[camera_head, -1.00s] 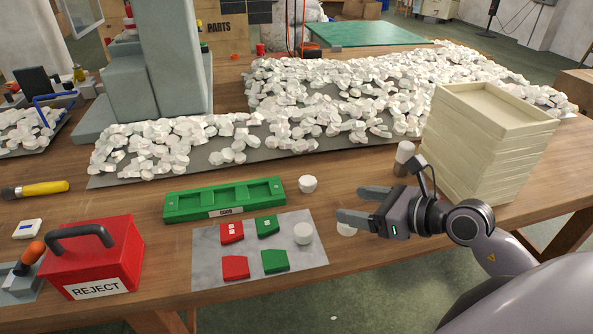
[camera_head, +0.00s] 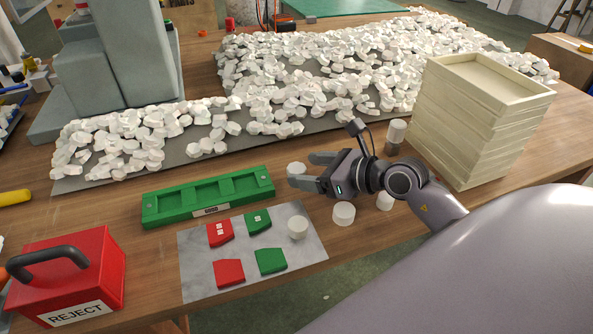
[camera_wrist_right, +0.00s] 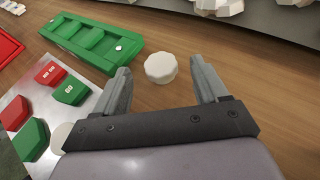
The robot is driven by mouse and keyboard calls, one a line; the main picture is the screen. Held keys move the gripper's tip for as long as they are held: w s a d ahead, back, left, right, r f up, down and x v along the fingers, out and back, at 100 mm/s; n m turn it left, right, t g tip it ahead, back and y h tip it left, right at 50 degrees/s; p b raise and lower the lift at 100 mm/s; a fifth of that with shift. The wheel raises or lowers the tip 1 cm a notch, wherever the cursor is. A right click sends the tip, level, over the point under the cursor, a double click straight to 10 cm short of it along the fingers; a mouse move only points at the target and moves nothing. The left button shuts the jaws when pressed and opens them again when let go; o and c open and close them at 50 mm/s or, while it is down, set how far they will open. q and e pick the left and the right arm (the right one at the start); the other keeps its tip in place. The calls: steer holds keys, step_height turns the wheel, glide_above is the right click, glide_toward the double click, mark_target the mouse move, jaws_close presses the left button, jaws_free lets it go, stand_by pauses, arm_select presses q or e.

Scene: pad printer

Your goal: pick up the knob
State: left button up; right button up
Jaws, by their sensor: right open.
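A white faceted knob (camera_head: 296,170) stands on the wooden table just off the right end of the green tray (camera_head: 160,217). My right gripper (camera_head: 304,170) is open, with its fingertips at the knob. In the right wrist view the knob (camera_wrist_right: 161,68) lies ahead, centred between the two open fingertips (camera_wrist_right: 160,64), with gaps to both sides. I cannot tell whether the fingers are low enough to surround it. More white knobs stand nearby: one on the grey mat (camera_head: 298,227), one on the table below the gripper (camera_head: 343,213), and one partly behind my arm (camera_head: 385,201). My left gripper is not in view.
The grey mat (camera_head: 200,286) carries red and green pieces. A red REJECT box (camera_head: 105,270) stands at the front left. Many white knobs heap on a grey sheet (camera_head: 85,182) at the back. Stacked cream trays (camera_head: 450,150) stand right, near my arm.

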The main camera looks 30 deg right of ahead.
mark_target(303, 170)
steer(key=shift+x, duration=1.05)
steer(key=c, duration=1.1)
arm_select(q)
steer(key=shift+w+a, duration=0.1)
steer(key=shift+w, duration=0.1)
arm_select(e)
steer(key=shift+c, duration=0.2)
steer(key=shift+r, duration=0.1)
step_height(303, 170, up, 19)
steer(key=p, duration=0.3)
arm_select(q)
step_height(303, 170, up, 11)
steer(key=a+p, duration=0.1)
steer(key=p, duration=0.9)
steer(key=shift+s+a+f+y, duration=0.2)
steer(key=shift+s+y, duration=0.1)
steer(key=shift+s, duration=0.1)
arm_select(e)
steer(key=s+a+n+y, duration=0.1)
steer(key=s+a, duration=0.5)
steer(key=a, duration=0.2)
